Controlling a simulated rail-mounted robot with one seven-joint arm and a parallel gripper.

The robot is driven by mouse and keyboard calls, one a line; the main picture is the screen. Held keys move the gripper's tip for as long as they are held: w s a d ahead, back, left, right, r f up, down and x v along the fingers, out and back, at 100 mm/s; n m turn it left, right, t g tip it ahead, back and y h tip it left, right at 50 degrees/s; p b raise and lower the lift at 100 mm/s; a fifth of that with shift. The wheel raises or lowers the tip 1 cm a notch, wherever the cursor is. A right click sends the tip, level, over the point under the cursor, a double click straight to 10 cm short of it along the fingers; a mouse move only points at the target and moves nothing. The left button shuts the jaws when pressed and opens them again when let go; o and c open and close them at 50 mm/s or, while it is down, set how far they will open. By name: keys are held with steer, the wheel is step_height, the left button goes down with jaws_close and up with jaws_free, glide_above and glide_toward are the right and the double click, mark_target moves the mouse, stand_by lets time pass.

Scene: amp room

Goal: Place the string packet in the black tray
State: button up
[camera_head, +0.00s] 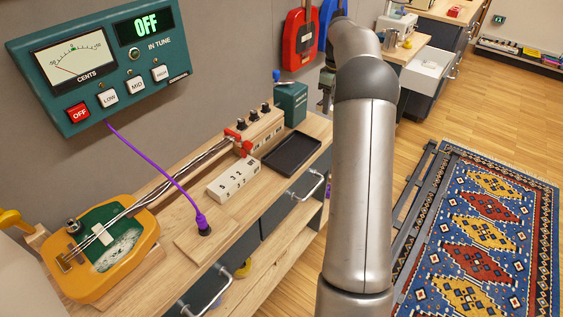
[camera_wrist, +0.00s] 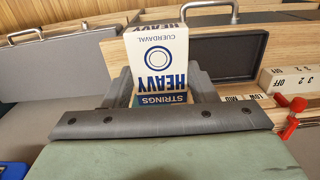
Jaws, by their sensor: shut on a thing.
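The string packet (camera_wrist: 160,52), white and blue with "HEAVY" and "STRINGS" on it, is between the fingers of my gripper (camera_wrist: 160,85) in the wrist view. My gripper is shut on it. The black tray (camera_wrist: 225,62) lies empty on the wooden bench, just right of the packet in the wrist view. In the head view the black tray (camera_head: 291,154) is near the bench's front edge, left of my arm. The packet cannot be made out in the head view, and my arm hides most of the gripper there.
A white block with numbers (camera_head: 233,181) lies beside the tray. A wooden switch box with red clamp (camera_head: 254,131) and a teal box (camera_head: 291,104) stand behind it. A yellow-green stringed instrument (camera_head: 100,250) lies at the left. Metal drawer handles (camera_head: 308,187) stick out at the bench front.

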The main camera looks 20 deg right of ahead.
steer(key=shift+s, duration=0.1)
steer(key=a+f, duration=0.3)
steer(key=a, duration=0.4)
glide_above(291, 152)
steer(key=d, duration=0.1)
step_height(291, 152, down, 5)
steer(key=shift+s+f+p, duration=0.1)
steer(key=shift+f+p, duration=0.05)
steer(key=shift+p, duration=0.15)
steer(key=shift+a+f, duration=0.2)
steer(key=shift+f, duration=0.15)
steer(key=f, duration=0.3)
steer(key=shift+a+f, duration=0.15)
steer(key=shift+a, duration=0.2)
steer(key=shift+f, duration=0.2)
steer(key=shift+f, duration=0.1)
